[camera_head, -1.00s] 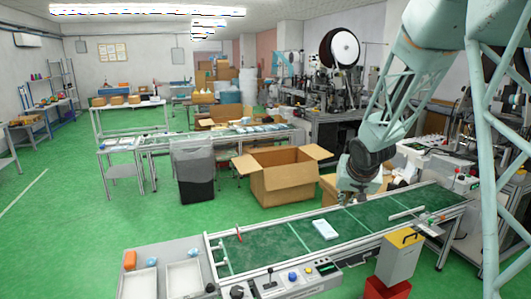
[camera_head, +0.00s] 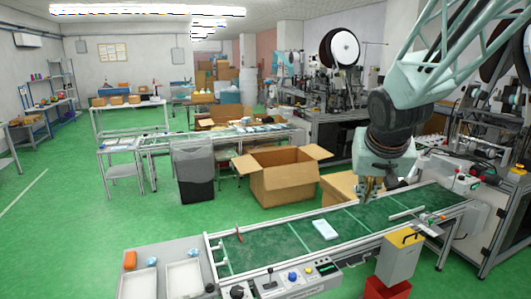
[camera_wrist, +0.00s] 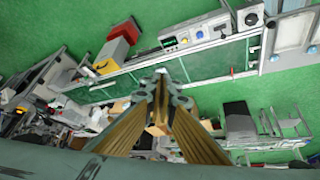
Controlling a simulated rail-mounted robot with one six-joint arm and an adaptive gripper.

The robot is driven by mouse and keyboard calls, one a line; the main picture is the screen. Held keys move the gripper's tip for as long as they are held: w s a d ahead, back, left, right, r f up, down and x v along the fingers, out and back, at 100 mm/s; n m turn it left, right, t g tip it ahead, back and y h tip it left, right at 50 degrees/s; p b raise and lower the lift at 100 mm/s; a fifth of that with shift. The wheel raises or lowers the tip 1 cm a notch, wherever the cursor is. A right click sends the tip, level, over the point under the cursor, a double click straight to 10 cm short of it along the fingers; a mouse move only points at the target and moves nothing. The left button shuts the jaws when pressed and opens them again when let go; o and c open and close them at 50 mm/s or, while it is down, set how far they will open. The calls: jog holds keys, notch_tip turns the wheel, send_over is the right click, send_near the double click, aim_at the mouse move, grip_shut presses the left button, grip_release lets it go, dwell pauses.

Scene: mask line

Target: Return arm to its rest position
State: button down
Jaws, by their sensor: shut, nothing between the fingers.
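My gripper (camera_head: 369,192) hangs from the arm on the right side of the head view, above the far edge of the green conveyor (camera_head: 272,253). In the wrist view my gripper (camera_wrist: 161,82) points toward the conveyor (camera_wrist: 210,62), its fingers together and with nothing between them. A white and pale blue pack (camera_head: 325,230) lies on the belt to the left of my gripper, apart from it.
An open cardboard box (camera_head: 277,180) stands behind the conveyor. A yellow-topped grey box (camera_head: 402,256) and a red bin (camera_head: 386,289) are at its front right. White trays (camera_head: 184,277) sit at the left end. Machines stand at the right. Green floor is clear at left.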

jog(key=s+a+r, duration=0.1)
jog(key=s+a, duration=0.1)
jog(key=s, duration=1.1)
jog(key=s+a+r+n+g+y, duration=0.1)
jog(key=s+a+r, duration=0.1)
jog(key=s, duration=1.2)
jog(key=s+a+r+n+g, duration=0.1)
jog(key=s+a+r, duration=0.1)
jog(key=s, duration=1.2)
jog(key=shift+a, duration=0.45)
jog(key=shift+r, duration=0.1)
